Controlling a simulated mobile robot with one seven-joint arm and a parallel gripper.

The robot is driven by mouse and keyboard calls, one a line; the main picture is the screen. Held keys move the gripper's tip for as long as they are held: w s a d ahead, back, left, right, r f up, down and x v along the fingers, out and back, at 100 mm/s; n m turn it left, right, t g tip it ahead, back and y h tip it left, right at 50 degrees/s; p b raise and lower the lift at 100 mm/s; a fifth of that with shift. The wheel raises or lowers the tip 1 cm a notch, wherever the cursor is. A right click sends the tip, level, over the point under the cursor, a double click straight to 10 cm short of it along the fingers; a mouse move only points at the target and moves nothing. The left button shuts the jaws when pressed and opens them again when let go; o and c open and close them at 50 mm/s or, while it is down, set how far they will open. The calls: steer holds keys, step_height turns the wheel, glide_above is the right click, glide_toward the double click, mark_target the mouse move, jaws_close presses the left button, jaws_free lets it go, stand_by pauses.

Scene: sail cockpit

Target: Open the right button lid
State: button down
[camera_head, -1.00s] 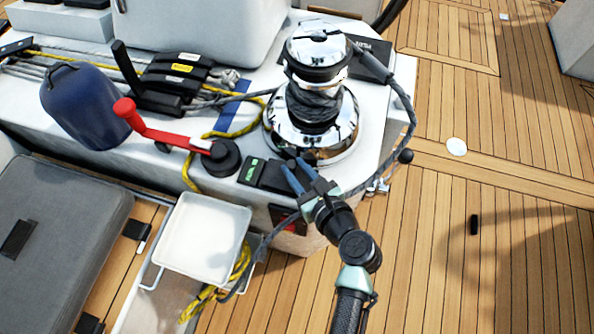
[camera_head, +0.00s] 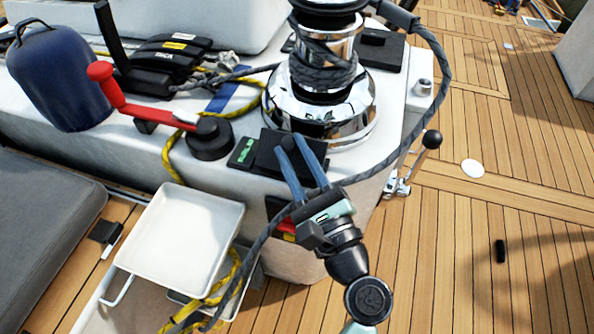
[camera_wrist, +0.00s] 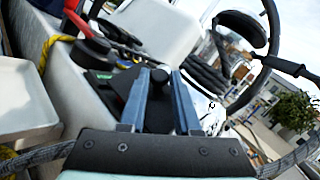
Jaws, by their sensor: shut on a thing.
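The button panel sits on the white cockpit edge in front of the chrome winch, with a green-marked left part (camera_head: 242,153). The right button lid (camera_head: 266,158) is black, beside that part, and is partly covered by my fingers. My gripper (camera_head: 294,146) reaches it from the front, its two blue fingers around a small round black knob. In the wrist view, the knob (camera_wrist: 160,75) shows between the fingertips of my gripper (camera_wrist: 161,80), with dark lid surface around it. The fingers are shut on the lid's knob. I cannot tell whether the lid is raised.
The chrome winch (camera_head: 318,104) stands right behind the panel, with a grey rope (camera_head: 437,95) looping around the right side. A red-handled lever (camera_head: 150,112) is to the left. A white tray (camera_head: 182,240) stands at front left. Open wooden deck lies right.

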steer(key=s+f+n+t+y+b, duration=0.1)
steer(key=n+b, duration=0.1)
steer(key=b, duration=0.5)
steer(key=shift+s+a+f+t+b, duration=0.1)
steer(key=shift+a+f+t+b, duration=0.05)
steer(key=shift+t+b, duration=0.2)
steer(key=s+n+y+b, duration=0.1)
steer(key=n+y+b, duration=0.2)
steer(key=b, duration=0.4)
steer(key=s+n+g+y+b, duration=0.1)
steer(key=n+y+b, duration=0.3)
steer(key=b, duration=0.3)
steer(key=s+a+f+n+y+b, duration=0.1)
steer(key=n+y+b, duration=0.2)
steer(key=n+b, duration=0.2)
steer(key=shift+g+b, duration=0.35)
steer(key=shift+b, duration=1.25)
steer(key=shift+n+y+b, duration=0.4)
steer(key=shift+n+y, duration=0.1)
steer(key=shift+y, duration=0.1)
steer(key=shift+r, duration=0.1)
